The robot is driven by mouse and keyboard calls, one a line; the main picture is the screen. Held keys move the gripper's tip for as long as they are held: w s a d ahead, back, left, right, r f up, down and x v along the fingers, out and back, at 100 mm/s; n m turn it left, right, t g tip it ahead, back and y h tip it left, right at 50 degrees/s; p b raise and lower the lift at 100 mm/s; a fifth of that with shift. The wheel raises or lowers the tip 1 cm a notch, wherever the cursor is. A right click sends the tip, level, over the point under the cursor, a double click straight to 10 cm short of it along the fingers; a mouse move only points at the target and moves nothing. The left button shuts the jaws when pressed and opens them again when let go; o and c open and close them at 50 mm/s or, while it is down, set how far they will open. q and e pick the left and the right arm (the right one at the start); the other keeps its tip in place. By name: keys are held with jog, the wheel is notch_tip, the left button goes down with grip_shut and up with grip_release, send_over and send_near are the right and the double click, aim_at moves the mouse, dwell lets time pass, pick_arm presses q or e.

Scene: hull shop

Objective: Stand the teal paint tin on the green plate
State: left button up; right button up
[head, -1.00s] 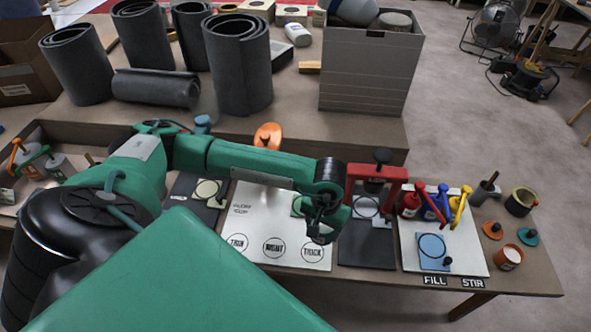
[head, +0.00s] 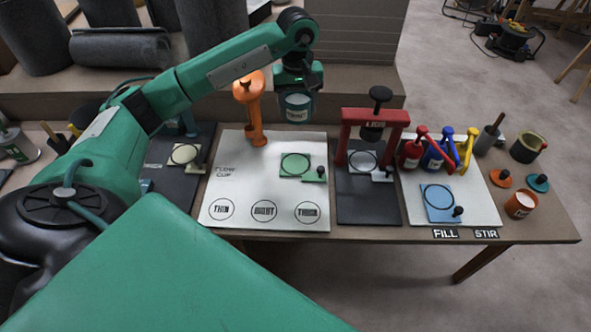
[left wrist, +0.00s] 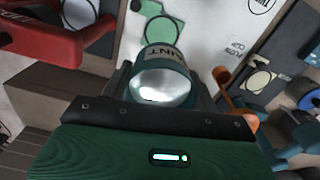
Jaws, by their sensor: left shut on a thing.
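The teal paint tin (head: 296,109) is held by my left gripper (head: 297,92) above the back edge of the white board. It looks about upright, with its label facing the head camera. In the left wrist view the tin (left wrist: 163,78) sits between the fingers, its shiny end towards the camera. The green plate (head: 311,174) lies on the white board, in front of and below the tin in the head view. It bears a ring and a small dark knob, and nothing stands on it. The plate also shows in the left wrist view (left wrist: 151,9), beyond the tin. My right gripper is out of view.
A red press frame (head: 375,117) stands right of the plate, and an orange upright tool (head: 252,110) stands left of the held tin. Red, blue and yellow handled items (head: 437,150) are further right. A grey box (head: 358,50) stands behind. The board's front is clear.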

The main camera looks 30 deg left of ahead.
pick_arm(q)
jog(key=shift+w+a+r, duration=0.15)
jog(key=shift+a, duration=0.25)
jog(key=shift+f, duration=0.4)
notch_tip(320, 180, down, 19)
jog(key=shift+r+b, duration=0.1)
jog(key=shift+b, duration=0.3)
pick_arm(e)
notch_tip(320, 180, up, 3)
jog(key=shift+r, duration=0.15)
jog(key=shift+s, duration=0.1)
pick_arm(q)
jog(key=o, duration=1.1)
jog(key=shift+o, duration=0.2)
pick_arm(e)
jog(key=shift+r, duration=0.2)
